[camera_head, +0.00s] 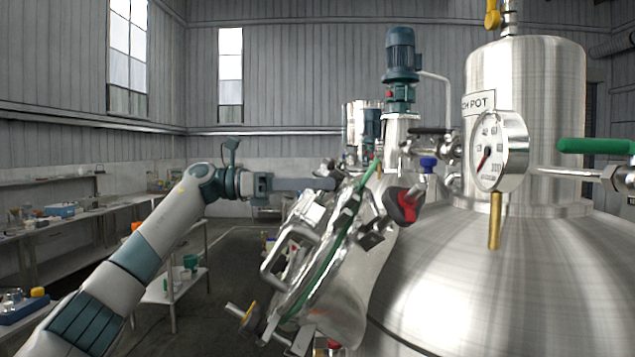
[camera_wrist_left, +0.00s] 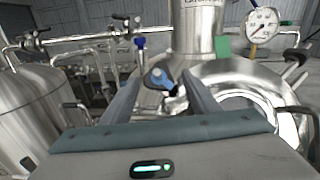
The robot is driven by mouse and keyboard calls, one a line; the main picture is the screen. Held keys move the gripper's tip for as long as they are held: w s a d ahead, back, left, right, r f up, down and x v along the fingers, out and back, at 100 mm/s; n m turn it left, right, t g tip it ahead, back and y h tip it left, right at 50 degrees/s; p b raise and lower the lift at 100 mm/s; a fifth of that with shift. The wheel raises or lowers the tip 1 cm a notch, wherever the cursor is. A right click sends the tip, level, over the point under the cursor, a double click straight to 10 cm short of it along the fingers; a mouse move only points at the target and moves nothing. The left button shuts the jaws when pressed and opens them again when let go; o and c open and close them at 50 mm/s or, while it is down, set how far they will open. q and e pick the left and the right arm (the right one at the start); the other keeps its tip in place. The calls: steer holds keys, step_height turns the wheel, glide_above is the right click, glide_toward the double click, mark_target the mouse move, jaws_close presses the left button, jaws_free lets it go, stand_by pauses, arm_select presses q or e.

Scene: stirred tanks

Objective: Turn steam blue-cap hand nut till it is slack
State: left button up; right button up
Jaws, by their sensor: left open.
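The blue-cap hand nut (camera_wrist_left: 157,78) shows in the left wrist view, between and beyond my two fingertips. A gap shows on both sides of it, and I cannot tell how far ahead it is. My right gripper is not in view.
A red-cap hand nut (camera_head: 408,203) and a yellow-cap one (camera_head: 250,318) sit around the lid. A blue valve knob (camera_head: 428,163), a dial gauge (camera_head: 502,150) and a big steel tank (camera_head: 500,275) stand to the right. A bench (camera_head: 100,215) runs along the left.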

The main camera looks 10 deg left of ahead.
arm_select(q)
steer(key=c, duration=1)
steer(key=shift+c, duration=0.2)
